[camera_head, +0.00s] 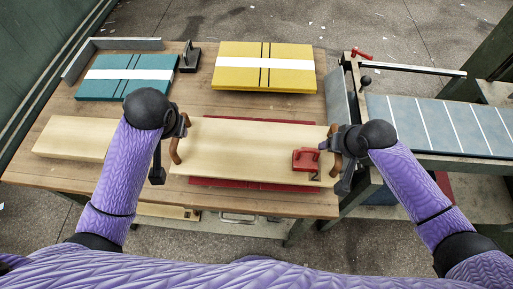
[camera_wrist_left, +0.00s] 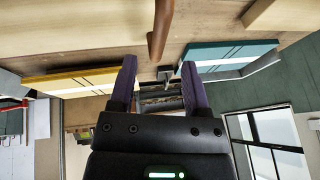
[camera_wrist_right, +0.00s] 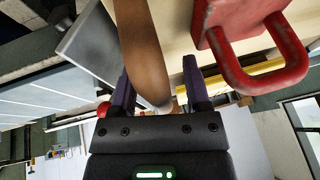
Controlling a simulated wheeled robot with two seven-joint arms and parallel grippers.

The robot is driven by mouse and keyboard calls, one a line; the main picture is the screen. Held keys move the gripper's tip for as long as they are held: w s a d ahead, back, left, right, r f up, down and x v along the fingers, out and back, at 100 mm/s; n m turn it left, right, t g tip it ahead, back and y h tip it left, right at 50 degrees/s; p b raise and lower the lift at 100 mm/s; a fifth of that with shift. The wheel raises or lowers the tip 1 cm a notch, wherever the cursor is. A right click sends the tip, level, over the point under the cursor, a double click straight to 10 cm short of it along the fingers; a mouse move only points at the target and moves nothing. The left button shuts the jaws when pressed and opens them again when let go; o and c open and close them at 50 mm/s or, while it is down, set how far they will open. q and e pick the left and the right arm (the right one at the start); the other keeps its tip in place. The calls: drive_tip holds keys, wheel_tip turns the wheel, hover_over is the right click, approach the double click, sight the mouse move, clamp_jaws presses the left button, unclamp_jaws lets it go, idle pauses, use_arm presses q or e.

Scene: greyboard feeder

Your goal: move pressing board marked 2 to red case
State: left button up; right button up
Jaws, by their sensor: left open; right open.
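A pale wooden board (camera_head: 250,150) lies over the red case (camera_head: 255,185); only the case's red edges show along the board's far and near sides. Neither finger pair is closed on a handle.
A red padlock-like block (camera_head: 305,160) sits on the board near the right handle. Another pale board (camera_head: 75,138) lies left. A teal case (camera_head: 125,78) and a yellow case (camera_head: 263,67) lie farther back. A grey conveyor (camera_head: 440,122) stands right.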

drive_tip(key=shift+r, duration=0.2)
use_arm(q)
drive_tip(key=v, duration=0.3)
drive_tip(key=shift+r, duration=0.15)
use_arm(e)
drive_tip(key=v, duration=1.1)
drive_tip(key=shift+s+r, duration=0.15)
drive_tip(key=shift+r, duration=0.15)
use_arm(q)
drive_tip(key=shift+s, duration=0.1)
use_arm(e)
drive_tip(key=shift+f, duration=0.1)
